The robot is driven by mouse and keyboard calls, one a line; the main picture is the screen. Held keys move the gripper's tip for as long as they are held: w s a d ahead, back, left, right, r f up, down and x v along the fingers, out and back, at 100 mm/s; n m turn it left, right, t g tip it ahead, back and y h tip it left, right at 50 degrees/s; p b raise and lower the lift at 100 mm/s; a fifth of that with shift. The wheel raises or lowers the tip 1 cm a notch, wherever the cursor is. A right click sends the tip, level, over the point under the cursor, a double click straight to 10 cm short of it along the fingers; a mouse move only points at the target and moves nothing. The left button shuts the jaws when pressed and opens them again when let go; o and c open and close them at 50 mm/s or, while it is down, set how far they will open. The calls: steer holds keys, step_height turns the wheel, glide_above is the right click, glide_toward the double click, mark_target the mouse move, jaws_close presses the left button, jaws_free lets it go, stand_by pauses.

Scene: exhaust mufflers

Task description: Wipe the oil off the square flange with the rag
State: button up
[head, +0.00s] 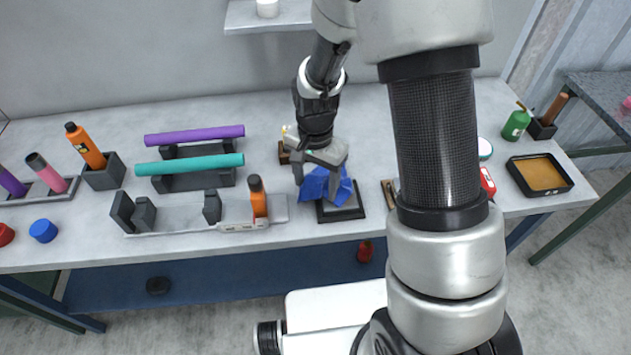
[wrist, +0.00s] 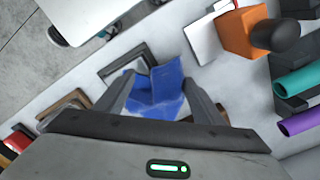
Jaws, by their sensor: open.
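A crumpled blue rag (head: 316,188) rests on a dark-rimmed square piece (head: 346,213) near the front middle of the bench. In the wrist view the rag (wrist: 158,88) stands between the two fingers of my gripper (wrist: 157,78), which are spread apart on either side of it. My gripper (head: 322,180) also shows in the head view, low over the rag. In the wrist view the square piece (wrist: 117,63) has a grey inside. I cannot tell whether it is the square flange or a tray. No oil can be made out, and no other square flange is clearly seen.
A grey fixture (head: 180,218) with upright blocks and an orange bottle (head: 258,198) stands left of my gripper. Purple (head: 195,135) and teal (head: 190,164) tubes lie on racks behind it. An amber tray (head: 540,175) is at the right.

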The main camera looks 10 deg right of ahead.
steer(key=shift+f, duration=0.1)
steer(key=shift+f+b, duration=0.9)
steer(key=shift+f, duration=0.15)
jaws_close()
